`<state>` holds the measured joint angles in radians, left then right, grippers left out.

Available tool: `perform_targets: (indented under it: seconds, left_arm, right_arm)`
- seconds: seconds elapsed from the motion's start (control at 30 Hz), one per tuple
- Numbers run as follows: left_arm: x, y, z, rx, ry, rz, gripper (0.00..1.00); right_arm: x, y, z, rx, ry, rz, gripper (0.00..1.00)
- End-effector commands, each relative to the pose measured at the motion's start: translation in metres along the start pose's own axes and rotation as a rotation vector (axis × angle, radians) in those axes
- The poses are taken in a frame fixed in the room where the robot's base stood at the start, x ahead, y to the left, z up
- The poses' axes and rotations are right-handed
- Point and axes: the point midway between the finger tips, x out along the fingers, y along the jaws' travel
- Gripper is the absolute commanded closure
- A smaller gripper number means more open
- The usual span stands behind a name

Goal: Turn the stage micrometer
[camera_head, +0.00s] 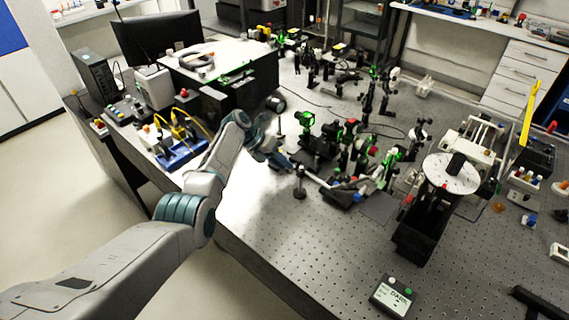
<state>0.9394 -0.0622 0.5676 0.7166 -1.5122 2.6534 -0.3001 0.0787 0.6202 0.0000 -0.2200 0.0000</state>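My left arm comes in from the lower left, and its wrist bends down toward the middle of the bench. My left gripper (318,181) is small and low among the optics. It points right at a small dark stage with blue parts (343,194). I cannot tell whether its fingers touch the stage or are apart. The micrometer knob cannot be made out; it is too small or hidden by the gripper. My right gripper does not show.
Optic mounts with green-lit parts (390,163) crowd the space behind and right of the gripper. A short post (299,187) stands close by. A black device with a white disc (452,173) stands to the right. The perforated bench top (310,245) is clear in front, except for a small display box (392,296).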

Motion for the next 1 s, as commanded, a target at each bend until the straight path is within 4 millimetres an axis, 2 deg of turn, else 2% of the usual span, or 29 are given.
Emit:
perform_targets:
  seconds: [0.1,0.17,0.27,0.43,0.57,0.6,0.83,1.0]
  left_arm:
    - [0.009,0.000,0.000,0.000,0.000,0.000,0.74]
    - [0.012,0.000,0.000,0.001,0.000,0.001,0.74]
    - [0.013,0.000,0.000,0.001,0.000,0.001,0.74]
    - [0.013,0.000,0.000,0.001,0.000,0.001,0.74]
    - [0.013,0.000,0.000,0.001,0.000,0.001,0.98]
    - [0.013,0.000,0.000,0.000,0.000,0.001,1.00]
    - [0.012,-0.001,0.000,0.005,0.000,0.012,1.00]
    - [0.009,-0.005,0.001,0.024,0.001,0.060,1.00]
  right_arm:
    - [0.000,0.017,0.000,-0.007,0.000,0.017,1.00]
    - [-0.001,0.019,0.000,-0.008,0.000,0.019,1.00]
    - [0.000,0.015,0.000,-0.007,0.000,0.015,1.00]
    - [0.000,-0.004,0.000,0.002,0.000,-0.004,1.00]
    - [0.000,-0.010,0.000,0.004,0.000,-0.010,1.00]
    - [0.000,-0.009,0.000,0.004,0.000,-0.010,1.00]
    - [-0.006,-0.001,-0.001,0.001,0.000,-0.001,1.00]
    - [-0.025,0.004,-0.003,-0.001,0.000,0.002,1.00]
